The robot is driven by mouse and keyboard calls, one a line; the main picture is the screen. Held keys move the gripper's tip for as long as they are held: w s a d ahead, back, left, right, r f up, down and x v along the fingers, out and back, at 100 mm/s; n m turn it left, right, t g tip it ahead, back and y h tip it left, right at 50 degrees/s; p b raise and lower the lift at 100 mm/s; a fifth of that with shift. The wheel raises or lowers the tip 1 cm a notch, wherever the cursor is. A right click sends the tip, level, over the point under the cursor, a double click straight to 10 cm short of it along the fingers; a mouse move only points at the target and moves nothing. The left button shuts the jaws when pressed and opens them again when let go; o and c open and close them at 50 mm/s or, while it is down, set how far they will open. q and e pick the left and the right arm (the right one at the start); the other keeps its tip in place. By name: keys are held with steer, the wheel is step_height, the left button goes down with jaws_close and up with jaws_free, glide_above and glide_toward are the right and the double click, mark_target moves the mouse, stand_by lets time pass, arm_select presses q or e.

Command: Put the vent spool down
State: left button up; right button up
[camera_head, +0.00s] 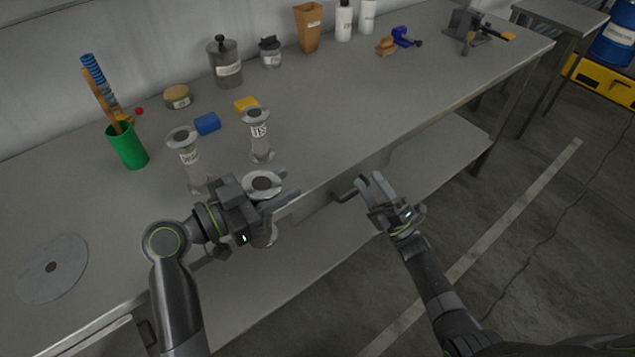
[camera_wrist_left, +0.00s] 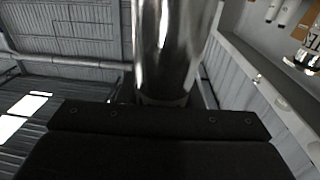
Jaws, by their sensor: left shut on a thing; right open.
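My left gripper (camera_head: 272,192) is shut on a metal spool with a round flange and dark bore (camera_head: 250,187), at the bench's front edge. The spool's lower end shows below the gripper. Its shiny cylindrical body (camera_wrist_left: 172,50) fills the upper middle of the left wrist view. I cannot read a label on it or tell whether it touches anything below. Two similar flanged spools with white labels, one at the left (camera_head: 185,146) and one at the right (camera_head: 259,135), stand upright on the bench behind it. My right gripper (camera_head: 375,188) is open and empty, off the bench's front edge.
The grey bench (camera_head: 345,135) has clear room right of the spools. A blue block (camera_head: 207,123), a yellow block (camera_head: 246,104) and a green cup (camera_head: 127,146) with tools stand behind and left. A flat disc (camera_head: 52,268) lies at front left. A lower shelf (camera_head: 425,160) runs underneath.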

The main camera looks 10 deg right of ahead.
steer(key=s+a+r+n+g+y, duration=0.1)
steer(key=a+r+n+g+y, duration=0.35)
steer(key=n+g, duration=0.45)
steer(key=s+a+r+n+g+y, duration=0.2)
steer(key=a+r+n+g+y, duration=0.25)
steer(key=n+g, duration=0.4)
steer(key=s+a+n+g+h, duration=0.2)
steer(key=s+a+n+g, duration=0.1)
steer(key=a+n, duration=0.2)
steer(key=s+a+r+n+g+h, duration=0.1)
steer(key=s+a+n+g+h, duration=0.2)
steer(key=a+n, duration=0.2)
steer(key=s+a+n+g+h, duration=0.2)
steer(key=s+a+n+g, duration=0.1)
steer(key=a+n+g, duration=0.1)
steer(key=shift+a+r+n+h, duration=0.3)
steer(key=shift+a+n, duration=0.3)
steer(key=shift+n, duration=0.45)
steer(key=shift+w, duration=0.1)
arm_select(q)
steer(key=shift+o, duration=0.2)
arm_select(e)
steer(key=c, duration=1.1)
arm_select(q)
steer(key=o, duration=1.2)
steer(key=shift+c, duration=0.2)
arm_select(e)
steer(key=shift+c, duration=0.4)
